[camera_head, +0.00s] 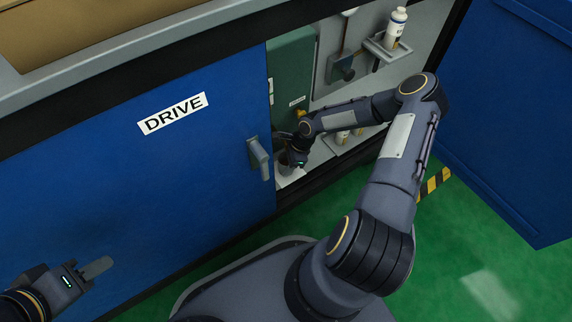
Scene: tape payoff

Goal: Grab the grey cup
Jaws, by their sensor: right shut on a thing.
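The grey cup (285,168) is low inside the open cabinet, just right of the blue door's handle. It is small, dark and partly covered by my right gripper. My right gripper (285,150) reaches into the cabinet opening and is shut on the cup; its fingers are hard to make out. My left gripper (98,268) is at the lower left in front of the blue door, away from the cup. It holds nothing that I can see, and the gap between its fingers does not show.
The blue door marked DRIVE (190,165) with its handle (259,157) borders the opening on the left. A green box (291,80) stands inside. A white bottle (396,27) sits on a small shelf (386,51). Another blue panel (500,110) stands right. Green floor (480,250) is clear.

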